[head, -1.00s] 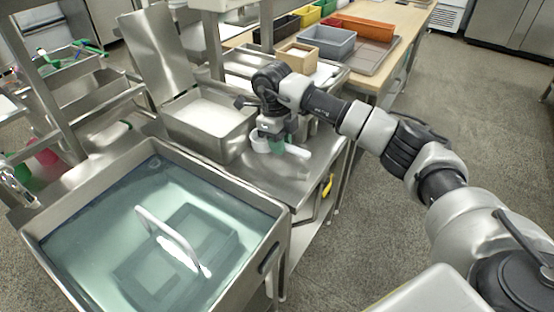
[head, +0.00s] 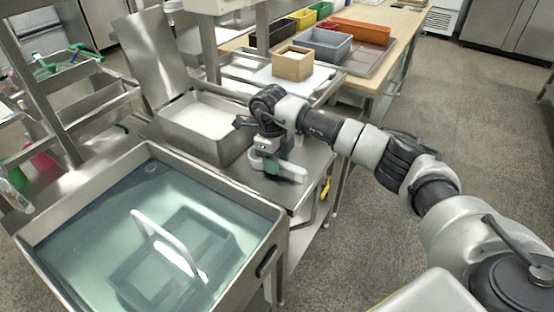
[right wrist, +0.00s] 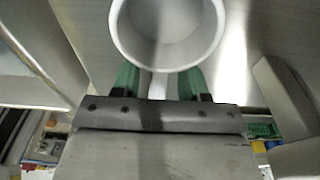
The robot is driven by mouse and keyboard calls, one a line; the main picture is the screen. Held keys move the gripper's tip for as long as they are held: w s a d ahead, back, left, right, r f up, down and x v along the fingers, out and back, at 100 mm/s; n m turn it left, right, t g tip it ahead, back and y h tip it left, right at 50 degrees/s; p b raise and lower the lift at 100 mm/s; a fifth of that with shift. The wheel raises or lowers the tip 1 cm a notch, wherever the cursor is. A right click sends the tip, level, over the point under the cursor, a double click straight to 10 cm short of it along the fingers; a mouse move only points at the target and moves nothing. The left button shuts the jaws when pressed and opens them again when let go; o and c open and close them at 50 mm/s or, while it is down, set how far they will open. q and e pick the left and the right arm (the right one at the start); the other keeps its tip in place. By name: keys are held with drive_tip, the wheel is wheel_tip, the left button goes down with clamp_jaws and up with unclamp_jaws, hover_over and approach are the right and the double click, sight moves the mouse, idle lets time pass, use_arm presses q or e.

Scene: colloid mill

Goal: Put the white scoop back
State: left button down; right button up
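The white scoop (head: 289,173) is at the steel bench top, just right of the steel pan. In the right wrist view its round cup (right wrist: 168,62) faces me, and its narrow handle (right wrist: 159,84) runs down between my right fingers. My right gripper (head: 270,166), with green fingertips, is low over the bench at the scoop. In the right wrist view the right gripper (right wrist: 160,82) shows a gap on each side of the handle, so it looks open around it. Whether the scoop rests fully on the bench is hard to tell. My left gripper is out of view.
A steel pan (head: 181,139) with white contents stands left of my right gripper. A water-filled sink (head: 280,232) is in front. A wooden box (head: 292,65) stands on a white board behind. Coloured bins, including a grey one (head: 325,46), are farther back.

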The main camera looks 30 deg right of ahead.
drive_tip(key=shift+r, duration=0.15)
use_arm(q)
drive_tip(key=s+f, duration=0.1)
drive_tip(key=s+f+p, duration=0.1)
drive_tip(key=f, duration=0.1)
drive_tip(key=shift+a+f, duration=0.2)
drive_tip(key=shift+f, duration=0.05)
use_arm(e)
wheel_tip(320, 180, up, 12)
drive_tip(key=w, duration=0.1)
drive_tip(key=shift+w+a, duration=0.15)
drive_tip(key=shift+a, duration=0.25)
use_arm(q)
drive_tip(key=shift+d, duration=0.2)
